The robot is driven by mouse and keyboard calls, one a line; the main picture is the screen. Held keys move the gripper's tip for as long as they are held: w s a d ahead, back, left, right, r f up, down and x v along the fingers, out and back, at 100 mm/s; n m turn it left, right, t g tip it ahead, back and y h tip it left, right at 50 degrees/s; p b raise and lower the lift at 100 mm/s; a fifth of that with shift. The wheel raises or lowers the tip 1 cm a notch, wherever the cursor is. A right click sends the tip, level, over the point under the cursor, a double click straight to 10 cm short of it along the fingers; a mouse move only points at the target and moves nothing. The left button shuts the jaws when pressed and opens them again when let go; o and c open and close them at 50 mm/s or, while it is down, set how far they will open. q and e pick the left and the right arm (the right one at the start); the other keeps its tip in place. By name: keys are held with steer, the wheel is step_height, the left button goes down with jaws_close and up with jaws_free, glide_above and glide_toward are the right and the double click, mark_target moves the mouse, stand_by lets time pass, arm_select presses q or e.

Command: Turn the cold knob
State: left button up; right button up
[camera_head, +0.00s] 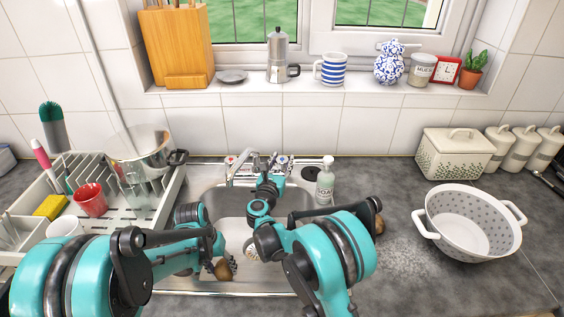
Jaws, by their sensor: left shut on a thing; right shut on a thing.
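The tap (241,167) stands at the back of the sink, with a small knob on either side of its base. The right-hand knob (283,160) is taken as the cold one; its colour mark is too small to read surely. My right gripper (268,180) reaches over the sink to it and appears shut on it; the fingertips are mostly hidden by my wrist. My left gripper (220,248) is low over the front left of the sink. It appears shut on a brown-handled brush (222,269), though its fingers are hard to make out.
A soap bottle (325,183) stands right of the tap. A dish rack (125,222) with a red cup (91,200) and glassware is on the left. A white colander (466,240) sits on the right counter.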

steer(key=o, duration=1.2)
steer(key=v, duration=1.2)
steer(key=shift+r, duration=0.15)
